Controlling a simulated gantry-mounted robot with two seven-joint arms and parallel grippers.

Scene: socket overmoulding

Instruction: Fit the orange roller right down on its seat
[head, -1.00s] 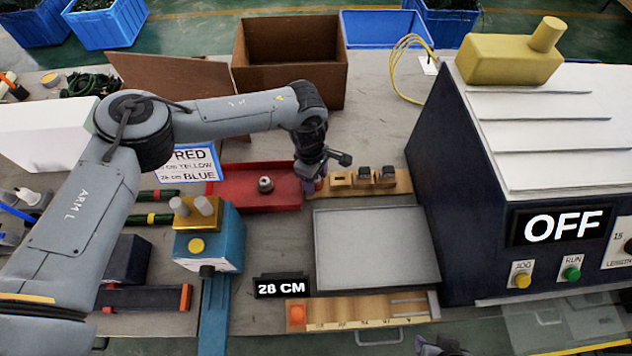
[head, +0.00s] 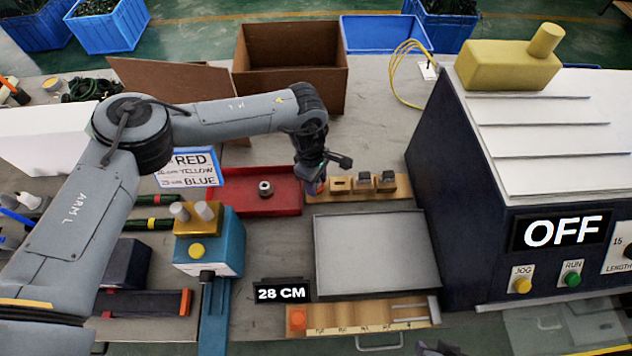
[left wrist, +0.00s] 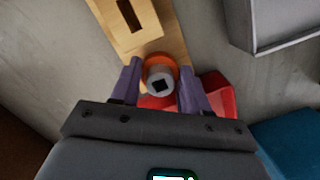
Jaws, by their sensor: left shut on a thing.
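The orange roller (left wrist: 160,62) shows in the left wrist view as an orange ring around a grey hub with a dark square hole. It lies between the two purple fingers of my left gripper (left wrist: 162,88), which is shut on it. The roller is over the near end of the wooden block (left wrist: 172,42) in that view. In the head view my left gripper (head: 316,186) is at the left end of the wooden block (head: 403,186). I cannot tell how far above the wood the roller is, and its underside is hidden. A dark part, possibly my right gripper (head: 440,348), shows at the bottom edge.
A red tray (head: 232,202) holding a grey collar (head: 265,188) is left of the block. Two dark-topped pieces stand on the block's right part. A grey tray (head: 375,250) lies in front, the large machine (head: 470,170) right, and a teal device (head: 225,245) left.

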